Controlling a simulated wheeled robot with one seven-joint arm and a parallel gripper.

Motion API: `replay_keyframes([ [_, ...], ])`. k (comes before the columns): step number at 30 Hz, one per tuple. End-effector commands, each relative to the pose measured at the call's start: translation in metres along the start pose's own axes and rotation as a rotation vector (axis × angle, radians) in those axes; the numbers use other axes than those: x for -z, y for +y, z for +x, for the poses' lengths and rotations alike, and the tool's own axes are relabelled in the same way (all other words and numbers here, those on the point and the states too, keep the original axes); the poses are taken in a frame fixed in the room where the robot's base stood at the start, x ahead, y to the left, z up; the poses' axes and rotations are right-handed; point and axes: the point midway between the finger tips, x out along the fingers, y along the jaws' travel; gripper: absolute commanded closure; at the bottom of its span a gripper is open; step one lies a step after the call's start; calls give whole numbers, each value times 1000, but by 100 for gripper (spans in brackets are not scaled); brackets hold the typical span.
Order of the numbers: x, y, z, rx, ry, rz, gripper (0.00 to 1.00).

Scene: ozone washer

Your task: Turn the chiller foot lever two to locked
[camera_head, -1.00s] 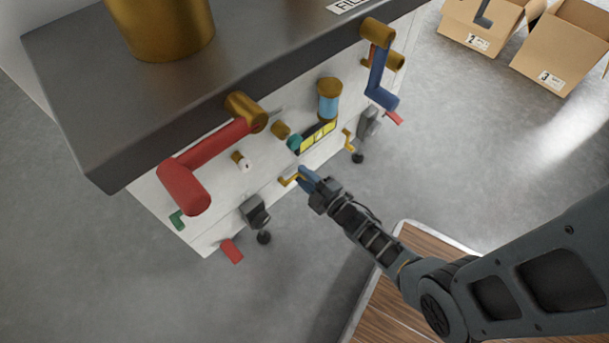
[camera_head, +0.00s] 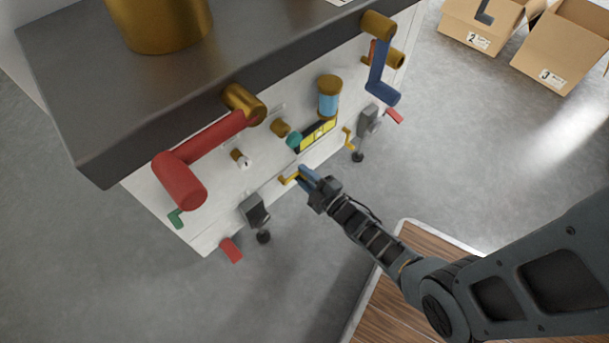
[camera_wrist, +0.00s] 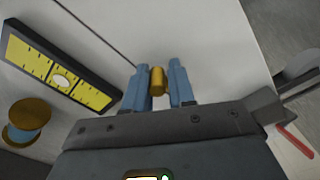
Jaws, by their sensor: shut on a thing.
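The white-fronted machine (camera_head: 222,205) has small yellow crank handles low on its front. My gripper (camera_head: 302,174) is shut on the left yellow handle (camera_head: 289,180). In the wrist view, the blue fingertips (camera_wrist: 157,88) stand on both sides of its brass-yellow grip (camera_wrist: 157,80). A second yellow handle (camera_head: 348,138) is farther right, free. A red lever (camera_head: 231,250) sits by the left grey foot bracket (camera_head: 255,211), and another red lever (camera_head: 394,116) by the right bracket (camera_head: 368,121). I cannot tell which part is foot lever two; no lever label is readable.
A large red handle (camera_head: 182,180) and a blue handle (camera_head: 381,85) jut from the front above. A yellow level gauge (camera_head: 319,134) and blue-brass cylinder (camera_head: 329,97) are near my gripper. Cardboard boxes (camera_head: 480,28) stand at upper right. Floor is clear left of the machine.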

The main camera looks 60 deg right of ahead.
Motion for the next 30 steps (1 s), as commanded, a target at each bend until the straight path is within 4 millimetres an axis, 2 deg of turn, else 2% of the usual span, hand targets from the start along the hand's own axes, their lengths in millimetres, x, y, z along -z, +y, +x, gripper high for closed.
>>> replay_keyframes([
  [8,-4,-8,4,-7,8,170,100],
  [30,0,-43,5,-11,10,876,100],
])
